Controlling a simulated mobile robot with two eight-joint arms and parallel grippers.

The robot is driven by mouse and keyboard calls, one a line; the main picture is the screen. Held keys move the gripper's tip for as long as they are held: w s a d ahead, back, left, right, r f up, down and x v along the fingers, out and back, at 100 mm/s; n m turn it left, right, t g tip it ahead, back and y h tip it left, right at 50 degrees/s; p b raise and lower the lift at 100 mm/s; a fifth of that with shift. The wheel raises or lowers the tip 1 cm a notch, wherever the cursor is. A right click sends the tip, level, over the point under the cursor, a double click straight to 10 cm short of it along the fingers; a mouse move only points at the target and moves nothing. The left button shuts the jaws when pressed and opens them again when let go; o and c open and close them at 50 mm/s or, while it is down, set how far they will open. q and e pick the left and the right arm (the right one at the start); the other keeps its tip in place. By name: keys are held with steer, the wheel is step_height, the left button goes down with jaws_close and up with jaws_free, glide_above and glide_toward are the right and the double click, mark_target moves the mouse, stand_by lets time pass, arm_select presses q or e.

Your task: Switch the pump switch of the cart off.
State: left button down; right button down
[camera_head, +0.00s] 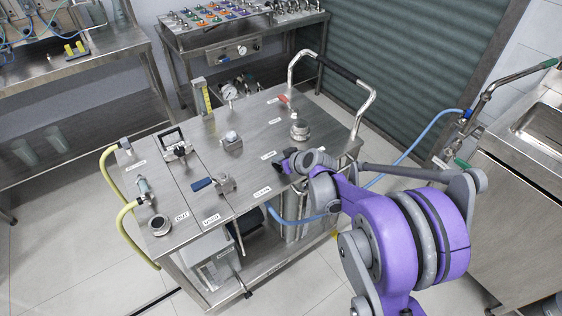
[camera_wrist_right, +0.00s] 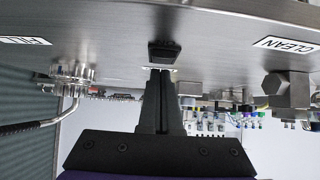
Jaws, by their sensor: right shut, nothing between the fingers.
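The steel cart (camera_head: 222,155) stands in the middle of the head view with labels and fittings on its top. In the right wrist view its steel surface (camera_wrist_right: 110,40) fills the upper part, upside down. A black rocker switch (camera_wrist_right: 164,51) sits there between two labels, with a small label beside it partly hidden by the fingers. My right gripper (camera_wrist_right: 160,75) is shut and empty, its fingertips close to the switch; I cannot tell whether they touch. In the head view my right gripper (camera_head: 287,163) is over the cart's right front edge and hides the switch area. My left gripper is not in view.
A blue lever valve (camera_head: 202,184), a round steel cap (camera_head: 299,130) and a gauge (camera_head: 229,92) stand on the cart. A push handle (camera_head: 340,70) rises at its far right. A blue hose (camera_head: 415,135) runs to the sink bench (camera_head: 530,200). Steel tables stand behind.

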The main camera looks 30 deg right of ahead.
steer(key=shift+w+r, duration=0.15)
steer(key=shift+w, duration=0.05)
steer(key=shift+a+r, duration=0.1)
steer(key=shift+r, duration=0.2)
step_height(320, 180, up, 4)
steer(key=p, duration=0.3)
steer(key=shift+w+r, duration=0.15)
steer(key=shift+r, duration=0.1)
steer(key=w+r+v, duration=0.1)
steer(key=v, duration=0.7)
steer(key=shift+s+r+p, duration=0.35)
steer(key=shift+r+p, duration=0.05)
steer(key=shift+p, duration=0.05)
